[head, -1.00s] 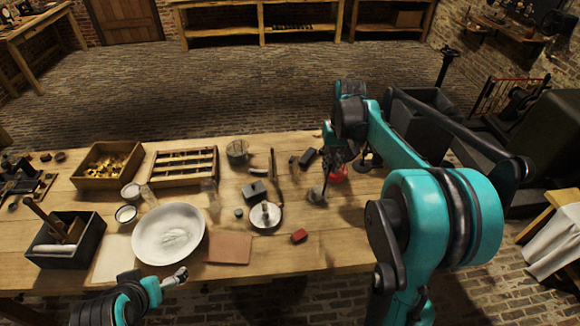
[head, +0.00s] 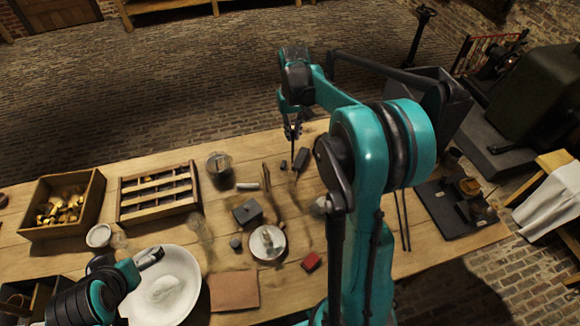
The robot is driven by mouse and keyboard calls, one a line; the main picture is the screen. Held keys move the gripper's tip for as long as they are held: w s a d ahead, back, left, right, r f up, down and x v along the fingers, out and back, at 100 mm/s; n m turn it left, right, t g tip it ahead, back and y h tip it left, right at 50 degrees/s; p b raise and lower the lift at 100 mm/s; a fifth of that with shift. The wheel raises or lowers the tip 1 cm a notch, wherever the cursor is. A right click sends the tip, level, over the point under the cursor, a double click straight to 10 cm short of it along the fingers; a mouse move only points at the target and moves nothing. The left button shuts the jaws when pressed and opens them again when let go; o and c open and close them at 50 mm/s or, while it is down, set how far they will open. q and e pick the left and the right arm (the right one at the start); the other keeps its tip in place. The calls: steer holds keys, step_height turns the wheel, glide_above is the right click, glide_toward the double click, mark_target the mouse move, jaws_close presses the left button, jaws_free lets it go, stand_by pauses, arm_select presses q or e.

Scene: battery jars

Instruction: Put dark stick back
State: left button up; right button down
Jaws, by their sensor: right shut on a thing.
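My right gripper (head: 292,132) is above the far middle of the table and is shut on a thin dark stick (head: 292,151), which hangs below the fingers. The stick is small here, and I cannot tell whether its lower end touches anything. A dark block (head: 302,159) lies close to its right, and a small dark piece (head: 283,165) is just below left. A wooden rack (head: 121,215) with several slots stands to the left. My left gripper (head: 150,258) is over the white bowl (head: 190,290); its finger opening is unclear.
A glass jar (head: 219,168), a grey block (head: 247,211), a round dish (head: 268,242) and a red block (head: 311,262) stand mid-table. A wooden box (head: 95,205) of brass pieces is at left. Two thin dark rods (head: 402,220) lie at right, partly near my arm.

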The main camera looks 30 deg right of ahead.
step_height(320, 180, down, 8)
steer(key=shift+f+b, duration=0.25)
steer(key=shift+b, duration=0.5)
steer(key=shift+s+f, duration=0.1)
steer(key=shift+f, duration=0.7)
step_height(320, 180, down, 4)
steer(key=shift+r+b, duration=0.15)
steer(key=shift+b, duration=0.4)
steer(key=shift+r, duration=0.1)
steer(key=c, duration=1.6)
jaws_free()
steer(key=shift+o, duration=0.2)
